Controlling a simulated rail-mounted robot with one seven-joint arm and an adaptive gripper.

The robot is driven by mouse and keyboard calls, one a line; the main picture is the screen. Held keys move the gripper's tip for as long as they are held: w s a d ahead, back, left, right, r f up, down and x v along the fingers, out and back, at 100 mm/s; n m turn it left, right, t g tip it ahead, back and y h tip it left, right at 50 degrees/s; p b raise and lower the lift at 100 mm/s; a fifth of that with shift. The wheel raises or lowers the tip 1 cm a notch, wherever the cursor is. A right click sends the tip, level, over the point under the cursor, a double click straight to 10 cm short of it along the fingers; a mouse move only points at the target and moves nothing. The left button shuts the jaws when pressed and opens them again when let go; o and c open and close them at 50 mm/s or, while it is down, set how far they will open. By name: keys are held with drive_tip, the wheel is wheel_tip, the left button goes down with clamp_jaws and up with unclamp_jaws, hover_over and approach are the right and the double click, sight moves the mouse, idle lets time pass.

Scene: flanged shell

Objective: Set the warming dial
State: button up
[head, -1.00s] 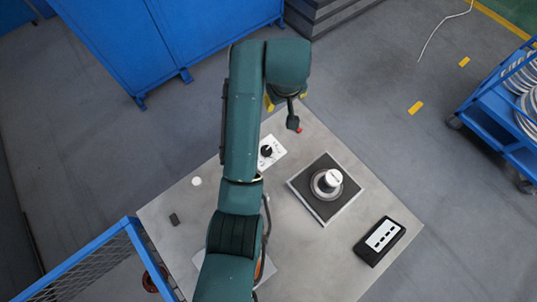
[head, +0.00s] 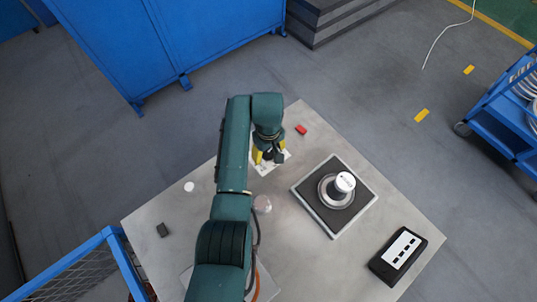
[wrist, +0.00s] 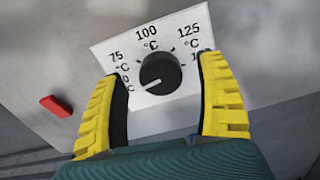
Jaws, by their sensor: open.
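The warming dial is a black round knob (wrist: 160,74) on a white plate (wrist: 110,50) marked 75, 100 and 125 °C, with further marks partly hidden by my fingers. The knob's white pointer line aims to the lower left, toward the partly covered low mark. My gripper (wrist: 160,76) is open, with one yellow finger on each side of the knob. Gaps show between both fingers and the knob. In the head view my gripper (head: 268,155) is over the plate (head: 264,169) and hides most of the dial.
A red block (head: 301,129) lies near the far table edge. A dark square pad (head: 315,208) bearing a white-topped round item (head: 344,184) stands right of the dial. A black box with a white panel (head: 383,267) is at front right. A white disc (head: 189,186) and dark block (head: 162,230) lie left.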

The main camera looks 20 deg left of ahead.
drive_tip(key=shift+f, duration=0.8)
drive_tip(key=c, duration=1.2)
